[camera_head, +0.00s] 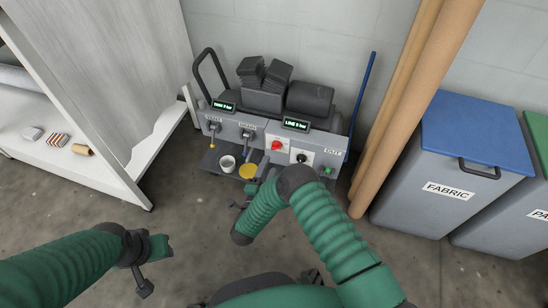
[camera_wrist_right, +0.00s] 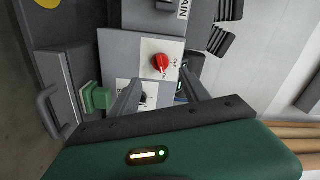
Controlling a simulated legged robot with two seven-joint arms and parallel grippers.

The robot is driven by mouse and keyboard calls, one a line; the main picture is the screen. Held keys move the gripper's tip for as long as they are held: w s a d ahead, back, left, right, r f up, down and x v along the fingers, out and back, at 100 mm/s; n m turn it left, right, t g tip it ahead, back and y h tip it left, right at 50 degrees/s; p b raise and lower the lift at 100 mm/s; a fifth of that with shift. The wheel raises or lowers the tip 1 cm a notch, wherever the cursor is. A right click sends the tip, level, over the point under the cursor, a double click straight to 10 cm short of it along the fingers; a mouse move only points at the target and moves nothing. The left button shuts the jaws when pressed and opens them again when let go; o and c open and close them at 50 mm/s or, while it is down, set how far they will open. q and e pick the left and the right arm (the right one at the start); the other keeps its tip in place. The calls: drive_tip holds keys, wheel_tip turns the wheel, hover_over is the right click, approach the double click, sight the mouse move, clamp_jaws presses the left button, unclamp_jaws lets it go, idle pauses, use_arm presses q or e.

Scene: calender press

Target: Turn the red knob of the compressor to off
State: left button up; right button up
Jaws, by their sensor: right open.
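The compressor (camera_head: 262,120) stands on the floor against the wall. Its red knob (camera_head: 277,145) sits on a white plate on the front panel. The red knob also shows in the right wrist view (camera_wrist_right: 160,63), with a small OFF label beside it. My right gripper (camera_head: 265,176) is in front of the panel, just below the knob in the head view. In the right wrist view the right gripper (camera_wrist_right: 160,78) is open and empty, with the knob just beyond its fingertips. No contact is visible. My left gripper (camera_head: 145,268) is low at the left, far from the compressor; its jaws are unclear.
A black dial (camera_head: 302,158) and a green button (camera_head: 328,171) are right of the knob. White shelving (camera_head: 75,160) is at left. Cardboard tubes (camera_head: 395,120) and a FABRIC bin (camera_head: 440,190) are at right.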

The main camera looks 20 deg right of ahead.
drive_tip(key=b+x, duration=0.3)
drive_tip(key=x, duration=0.4)
drive_tip(key=shift+w+d, duration=0.15)
drive_tip(key=shift+w, duration=0.15)
clamp_jaws()
